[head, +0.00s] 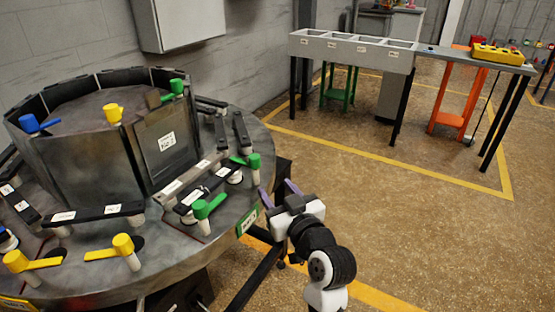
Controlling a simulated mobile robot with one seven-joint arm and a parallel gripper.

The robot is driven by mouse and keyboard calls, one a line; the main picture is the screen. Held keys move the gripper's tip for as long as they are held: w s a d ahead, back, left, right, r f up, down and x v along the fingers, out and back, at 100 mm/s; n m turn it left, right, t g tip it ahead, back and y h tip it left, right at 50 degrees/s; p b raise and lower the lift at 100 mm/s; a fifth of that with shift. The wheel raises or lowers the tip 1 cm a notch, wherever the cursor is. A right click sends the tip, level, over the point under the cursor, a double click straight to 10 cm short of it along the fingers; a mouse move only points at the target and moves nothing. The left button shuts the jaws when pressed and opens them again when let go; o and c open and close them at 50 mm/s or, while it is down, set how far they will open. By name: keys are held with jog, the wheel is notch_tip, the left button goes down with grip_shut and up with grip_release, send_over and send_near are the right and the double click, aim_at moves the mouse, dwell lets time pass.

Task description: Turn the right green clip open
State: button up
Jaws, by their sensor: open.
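Two green clips sit on the rim of the round grey furnace table in the head view. The one farther right, a green clip (254,161), has an upright knob on a pale post and a short arm reaching left. The nearer green clip (202,209) has its arm pointing up and right. A third green clip (176,87) is on top of the central drum. My gripper (279,192) is open and empty, its two purple fingers apart. In the picture it is just right of and below the right rim clip, apart from it.
The furnace table (170,262) carries yellow clips (123,244), a blue clip (38,123) and dark bars around the drum (95,150). A grey bench (350,52) with compartments and a yellow control box (497,55) stands at the back right. The floor between is clear.

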aim_at(257, 164)
jog(key=p+x, duration=0.3)
jog(key=x, duration=1)
jog(key=shift+w+a, duration=0.15)
jog(key=shift+w, duration=0.1)
grip_shut()
